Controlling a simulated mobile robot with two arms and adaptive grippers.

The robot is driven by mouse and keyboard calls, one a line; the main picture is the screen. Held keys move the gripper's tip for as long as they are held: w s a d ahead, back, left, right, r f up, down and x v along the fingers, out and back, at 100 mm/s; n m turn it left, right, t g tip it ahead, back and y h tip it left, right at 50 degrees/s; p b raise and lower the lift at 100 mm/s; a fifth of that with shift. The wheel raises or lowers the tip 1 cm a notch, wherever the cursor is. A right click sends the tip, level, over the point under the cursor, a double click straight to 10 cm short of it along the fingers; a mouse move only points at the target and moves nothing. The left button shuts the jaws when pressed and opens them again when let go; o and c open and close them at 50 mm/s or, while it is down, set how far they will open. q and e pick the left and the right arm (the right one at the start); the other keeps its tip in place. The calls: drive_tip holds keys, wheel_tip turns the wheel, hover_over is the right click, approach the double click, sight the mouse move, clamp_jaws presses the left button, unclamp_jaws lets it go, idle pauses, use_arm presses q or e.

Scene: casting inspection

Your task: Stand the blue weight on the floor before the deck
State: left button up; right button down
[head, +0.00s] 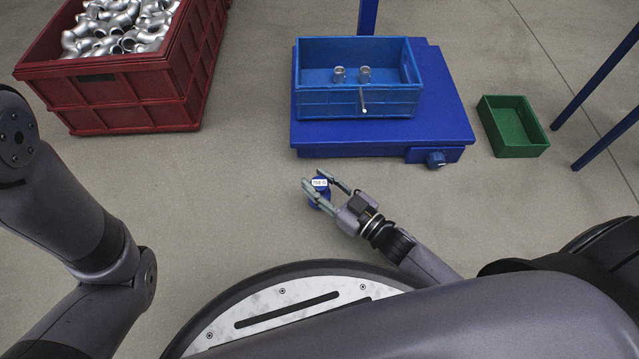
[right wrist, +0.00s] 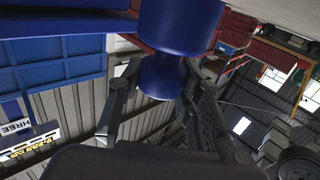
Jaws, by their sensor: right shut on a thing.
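The blue weight (head: 319,196), with a white label on top, is in front of the blue deck (head: 440,110), over the grey floor. My right gripper (head: 322,183) is shut on it, one finger on each side. In the right wrist view the weight (right wrist: 180,28) shows large between the fingers (right wrist: 160,80), which hold it at its narrower part. It looks about upright and close to the floor, but I cannot tell whether it touches. My left arm comes in at the left; its gripper is out of view.
A blue crate (head: 335,104) with two metal pieces (head: 364,74) stands on the deck. A red crate (head: 125,103) of metal elbows is at the upper left. A green tray (head: 515,150) is right of the deck, near blue legs (head: 600,140). Floor left of the weight is clear.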

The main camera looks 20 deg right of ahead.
drive_tip(key=shift+r, duration=0.1)
drive_tip(key=shift+f, duration=0.5)
drive_tip(key=shift+f, duration=0.1)
